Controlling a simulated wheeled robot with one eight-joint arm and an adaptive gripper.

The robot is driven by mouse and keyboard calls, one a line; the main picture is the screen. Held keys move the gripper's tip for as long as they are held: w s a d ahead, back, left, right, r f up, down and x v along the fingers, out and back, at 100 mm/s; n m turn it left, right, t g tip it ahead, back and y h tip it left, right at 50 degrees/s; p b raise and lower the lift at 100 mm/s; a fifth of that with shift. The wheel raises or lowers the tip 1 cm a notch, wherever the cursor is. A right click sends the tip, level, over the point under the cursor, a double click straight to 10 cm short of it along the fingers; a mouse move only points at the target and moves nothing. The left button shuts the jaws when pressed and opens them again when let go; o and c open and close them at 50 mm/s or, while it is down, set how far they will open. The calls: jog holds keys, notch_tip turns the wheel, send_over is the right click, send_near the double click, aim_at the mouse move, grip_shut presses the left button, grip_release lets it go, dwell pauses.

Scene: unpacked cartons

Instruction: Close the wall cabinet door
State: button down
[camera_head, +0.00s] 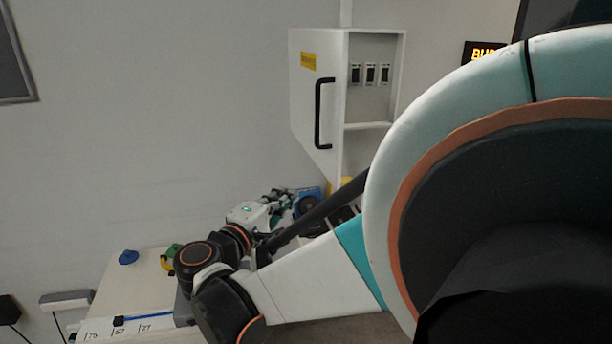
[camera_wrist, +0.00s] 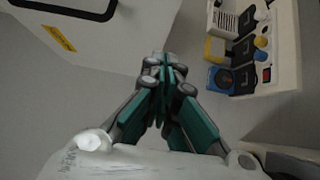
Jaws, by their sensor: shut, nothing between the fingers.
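The white wall cabinet (camera_head: 398,95) hangs on the wall in the head view, with its inside showing. Its door (camera_head: 308,95) stands open to the left, with a black bar handle (camera_head: 319,115) and a yellow label. In the wrist view the door (camera_wrist: 105,40) fills the upper left, with the handle (camera_wrist: 70,12) cut by the top edge. My gripper (camera_head: 287,196) is below the door in the head view. In the wrist view my gripper's (camera_wrist: 163,68) fingers are together and empty, apart from the door. My arm hides the cabinet's lower right part.
Several dark switch-like items (camera_head: 370,74) sit on the cabinet's upper shelf. A pale worktop (camera_head: 125,280) at lower left bears a blue knob-like thing (camera_head: 128,257). In the wrist view a white unit (camera_wrist: 286,45) with knobs is at upper right.

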jog(key=w+d+b, duration=0.2)
jog(key=w+d, duration=0.5)
jog(key=shift+w, duration=0.2)
